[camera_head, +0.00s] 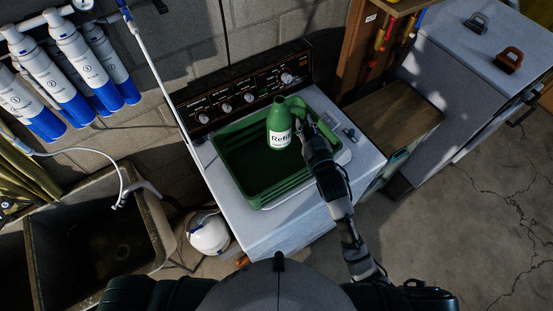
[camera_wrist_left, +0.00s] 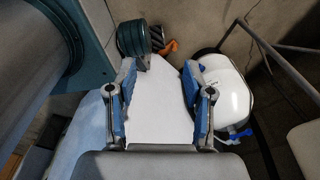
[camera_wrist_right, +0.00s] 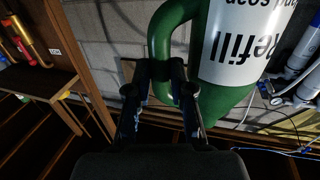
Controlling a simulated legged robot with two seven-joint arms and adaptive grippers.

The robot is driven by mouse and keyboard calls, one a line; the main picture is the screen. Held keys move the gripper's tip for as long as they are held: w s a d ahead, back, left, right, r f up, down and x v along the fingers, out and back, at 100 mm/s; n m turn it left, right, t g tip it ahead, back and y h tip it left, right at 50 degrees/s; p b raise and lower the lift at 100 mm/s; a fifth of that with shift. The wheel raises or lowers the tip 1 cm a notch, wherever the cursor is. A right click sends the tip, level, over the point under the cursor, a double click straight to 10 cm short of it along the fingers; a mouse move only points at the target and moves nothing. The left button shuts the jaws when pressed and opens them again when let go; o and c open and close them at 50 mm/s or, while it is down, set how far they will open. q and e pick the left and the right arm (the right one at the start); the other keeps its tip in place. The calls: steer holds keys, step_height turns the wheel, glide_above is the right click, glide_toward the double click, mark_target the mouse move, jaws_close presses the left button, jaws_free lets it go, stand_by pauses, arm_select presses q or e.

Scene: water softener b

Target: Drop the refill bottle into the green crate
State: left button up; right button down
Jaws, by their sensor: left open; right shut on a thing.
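The green refill bottle (camera_head: 280,128) with a white label is upright in the head view, over the green crate (camera_head: 262,196). The crate sits on top of the white washer and its inside looks empty. My right gripper (camera_head: 303,130) is at the bottle's right side. In the right wrist view, my right gripper (camera_wrist_right: 166,76) is shut on the handle of the bottle (camera_wrist_right: 225,100). The gap between bottle and crate floor is hard to judge. My left gripper (camera_wrist_left: 159,75) is open and empty in the left wrist view; it is hidden in the head view.
The washer's control panel (camera_head: 245,90) rises behind the crate. A utility sink (camera_head: 90,235) and a white tank (camera_head: 209,233) stand to the left. A wooden-topped cabinet (camera_head: 393,118) is at the right. Blue-and-white filter cylinders (camera_head: 75,70) hang at upper left.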

steer(key=f+b, duration=0.3)
steer(key=shift+w+d+f, duration=0.15)
steer(key=shift+d+f, duration=0.1)
steer(key=shift+f, duration=0.15)
steer(key=c, duration=1.1)
jaws_free()
steer(key=shift+o, duration=0.8)
arm_select(q)
steer(key=f, duration=0.3)
steer(key=shift+w+a+f, duration=0.2)
steer(key=shift+a+f, duration=0.05)
steer(key=shift+a, duration=0.05)
arm_select(e)
steer(key=v, duration=1.2)
arm_select(q)
steer(key=shift+a, duration=0.15)
arm_select(e)
steer(key=shift+w+a, duration=0.1)
steer(key=shift+a, duration=0.3)
